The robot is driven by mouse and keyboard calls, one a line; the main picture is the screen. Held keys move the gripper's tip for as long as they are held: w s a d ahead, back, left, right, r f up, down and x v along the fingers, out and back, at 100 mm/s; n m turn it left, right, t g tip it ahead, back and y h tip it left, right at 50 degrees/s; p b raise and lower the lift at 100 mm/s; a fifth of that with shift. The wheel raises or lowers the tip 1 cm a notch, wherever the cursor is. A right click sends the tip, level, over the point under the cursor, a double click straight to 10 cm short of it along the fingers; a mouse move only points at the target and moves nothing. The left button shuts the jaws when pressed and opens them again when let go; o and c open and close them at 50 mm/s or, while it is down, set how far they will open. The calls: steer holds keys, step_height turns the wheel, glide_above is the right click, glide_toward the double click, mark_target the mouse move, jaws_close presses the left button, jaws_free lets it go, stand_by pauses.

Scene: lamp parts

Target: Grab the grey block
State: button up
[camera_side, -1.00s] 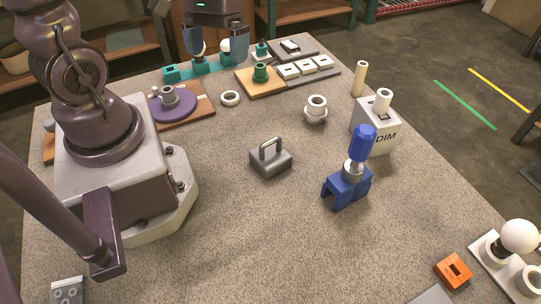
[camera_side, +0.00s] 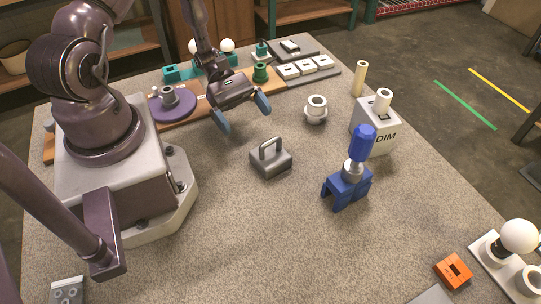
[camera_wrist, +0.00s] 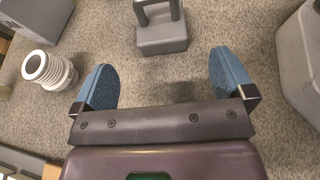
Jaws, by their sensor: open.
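The grey block (camera_side: 271,162) stands upright on the speckled table, with a loop handle on its top. It also shows in the wrist view (camera_wrist: 162,38), at the top middle, beyond and between the fingertips. My gripper (camera_side: 242,113) is open and empty, above the table, behind and to the left of the block in the side view. Its two blue fingers are spread wide in the wrist view (camera_wrist: 165,82). The gripper is apart from the block, and the top of the handle is cut off in the wrist view.
A white ringed socket (camera_side: 316,110) stands right of the gripper. A white DIM box (camera_side: 376,135) and a blue holder with a blue-handled tool (camera_side: 347,187) stand right of the block. Boards with parts line the back. The table in front of the block is clear.

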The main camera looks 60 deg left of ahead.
mark_target(271, 154)
steer(key=x, duration=1)
steer(key=shift+d, duration=0.35)
steer(key=c, duration=1.8)
